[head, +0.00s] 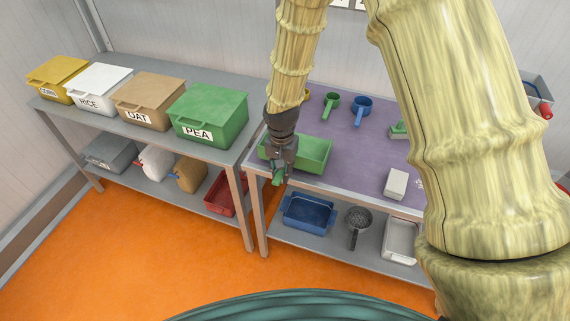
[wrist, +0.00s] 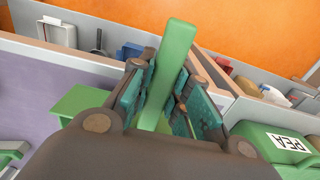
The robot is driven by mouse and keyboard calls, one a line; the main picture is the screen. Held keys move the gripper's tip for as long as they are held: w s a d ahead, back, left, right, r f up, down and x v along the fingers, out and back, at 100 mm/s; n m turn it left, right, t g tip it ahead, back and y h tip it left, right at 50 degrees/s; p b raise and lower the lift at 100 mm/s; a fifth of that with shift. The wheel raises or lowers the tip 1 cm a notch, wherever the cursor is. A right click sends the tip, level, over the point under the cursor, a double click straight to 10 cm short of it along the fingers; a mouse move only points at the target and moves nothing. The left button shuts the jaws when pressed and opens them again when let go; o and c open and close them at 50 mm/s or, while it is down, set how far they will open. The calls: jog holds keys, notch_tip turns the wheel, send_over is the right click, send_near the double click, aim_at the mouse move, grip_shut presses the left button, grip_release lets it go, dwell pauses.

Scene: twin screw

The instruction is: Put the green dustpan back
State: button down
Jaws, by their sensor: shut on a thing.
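The green dustpan (head: 314,152) is at the left end of the purple-topped table, its wide open pan behind and to the right of my gripper (head: 280,168). My gripper points down near the table's front left corner. In the wrist view, the fingers (wrist: 168,85) are shut on the dustpan's long green handle (wrist: 175,50). The handle's end sticks out beyond the fingertips, towards the table's front edge. Part of the green pan (wrist: 84,101) shows at left there. The joint between handle and pan is hidden by my gripper. I cannot tell whether the pan touches the table.
The purple table (head: 350,171) holds a white block (head: 396,184), a green scoop (head: 331,104) and a blue scoop (head: 361,110). Its lower shelf carries a blue tub (head: 308,212) and a dark strainer (head: 358,225). A grey table at left bears lidded bins, the green PEA bin (head: 208,115) nearest.

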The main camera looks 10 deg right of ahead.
jog(key=w, duration=0.1)
jog(key=w+d, duration=0.1)
jog(key=shift+w+d+r+p, duration=0.1)
jog(key=shift+w+d+p, duration=0.05)
jog(key=shift+w+p, duration=0.25)
jog(key=shift+d, duration=0.15)
jog(key=shift+s+r, duration=0.1)
jog(key=shift+r, duration=0.1)
jog(key=shift+w+f+p, duration=0.2)
jog(key=shift+f+p, duration=0.05)
jog(key=shift+f, duration=0.2)
jog(key=shift+w+f+p, duration=0.2)
jog(key=shift+f+p, duration=0.05)
jog(key=shift+f, duration=0.2)
notch_tip(320, 180, down, 2)
jog(key=shift+s+f+p, duration=0.1)
jog(key=shift+p, duration=0.4)
jog(key=c, duration=1.3)
grip_release()
jog(key=shift+s+f, duration=0.1)
jog(key=shift+c, duration=0.2)
jog(key=shift+r, duration=0.2)
